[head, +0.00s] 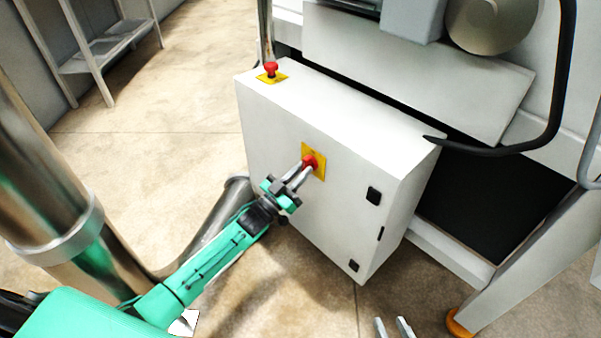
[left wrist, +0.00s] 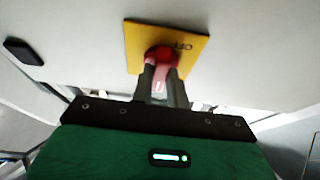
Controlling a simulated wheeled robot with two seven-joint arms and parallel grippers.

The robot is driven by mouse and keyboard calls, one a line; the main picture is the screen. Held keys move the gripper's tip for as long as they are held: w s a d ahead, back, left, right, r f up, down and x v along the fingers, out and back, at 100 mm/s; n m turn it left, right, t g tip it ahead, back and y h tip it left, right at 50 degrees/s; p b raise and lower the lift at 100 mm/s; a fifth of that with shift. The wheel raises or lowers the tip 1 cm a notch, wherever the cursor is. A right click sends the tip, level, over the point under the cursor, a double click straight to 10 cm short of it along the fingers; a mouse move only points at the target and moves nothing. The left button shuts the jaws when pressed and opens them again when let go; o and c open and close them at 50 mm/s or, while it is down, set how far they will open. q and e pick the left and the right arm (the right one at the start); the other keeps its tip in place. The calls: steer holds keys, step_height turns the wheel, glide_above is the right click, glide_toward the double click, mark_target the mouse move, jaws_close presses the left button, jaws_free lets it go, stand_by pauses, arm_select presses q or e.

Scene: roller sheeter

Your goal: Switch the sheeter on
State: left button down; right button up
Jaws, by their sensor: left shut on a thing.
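The sheeter's white control cabinet (head: 330,130) stands in the middle of the head view. On its front face is a red rotary switch (head: 310,160) on a yellow plate (head: 320,162). My left gripper (head: 305,166) is shut on the red switch, reaching it from the lower left. In the left wrist view the red switch (left wrist: 162,54) sits between the fingers, which hide its lower part, in front of the yellow plate (left wrist: 190,45). My right gripper (head: 393,326) shows only as two fingertips at the bottom edge, apart from each other with nothing seen between them.
A red emergency button (head: 271,68) on a yellow base sits on the cabinet's top. Black latches (head: 374,195) are on the front's right side. A black curved bar (head: 560,90) and the machine frame stand at right. A metal shelf (head: 110,45) is back left; floor between is clear.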

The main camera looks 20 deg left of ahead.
arm_select(q)
steer(key=shift+f, duration=0.1)
steer(key=c, duration=1.4)
jaws_free()
